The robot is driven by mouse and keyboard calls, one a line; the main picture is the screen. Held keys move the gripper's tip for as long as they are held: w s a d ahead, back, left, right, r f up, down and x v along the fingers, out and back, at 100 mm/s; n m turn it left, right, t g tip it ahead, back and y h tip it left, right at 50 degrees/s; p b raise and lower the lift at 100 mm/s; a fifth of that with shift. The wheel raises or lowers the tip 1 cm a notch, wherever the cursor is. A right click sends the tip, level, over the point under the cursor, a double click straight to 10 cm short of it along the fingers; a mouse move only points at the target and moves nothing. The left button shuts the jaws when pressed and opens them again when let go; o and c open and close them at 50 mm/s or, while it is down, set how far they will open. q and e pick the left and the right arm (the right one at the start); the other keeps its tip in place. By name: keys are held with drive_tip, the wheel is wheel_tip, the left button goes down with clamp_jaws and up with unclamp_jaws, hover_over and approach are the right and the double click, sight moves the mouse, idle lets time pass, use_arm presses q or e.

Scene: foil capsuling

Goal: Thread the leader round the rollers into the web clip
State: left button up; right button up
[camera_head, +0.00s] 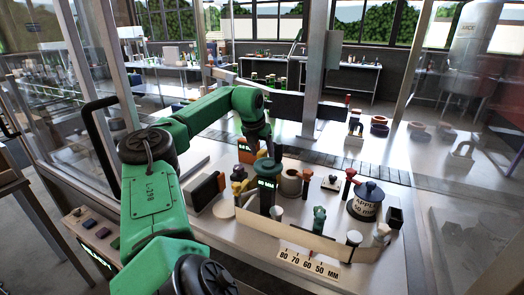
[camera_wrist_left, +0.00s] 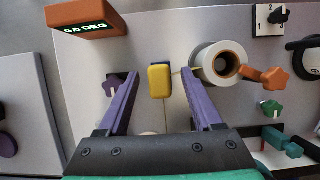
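My left gripper (camera_wrist_left: 155,85) is open in the left wrist view, with its two purple fingers apart. A small yellow and blue block (camera_wrist_left: 160,80) shows between the fingers, with visible gaps on both sides. A thin pale line runs down from it; I cannot tell whether this is the leader. I cannot single out the web clip. My right gripper is not in view.
An orange knob (camera_wrist_left: 268,77) is beside the roll. A tan strip (camera_head: 285,232) runs along the bench front behind a millimetre scale (camera_head: 308,265). A blue-lidded pot (camera_head: 366,205) stands right.

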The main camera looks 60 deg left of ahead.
use_arm(q)
drive_tip(key=b+v, duration=0.1)
drive_tip(key=v, duration=1.3)
drive_tip(key=shift+r, duration=0.3)
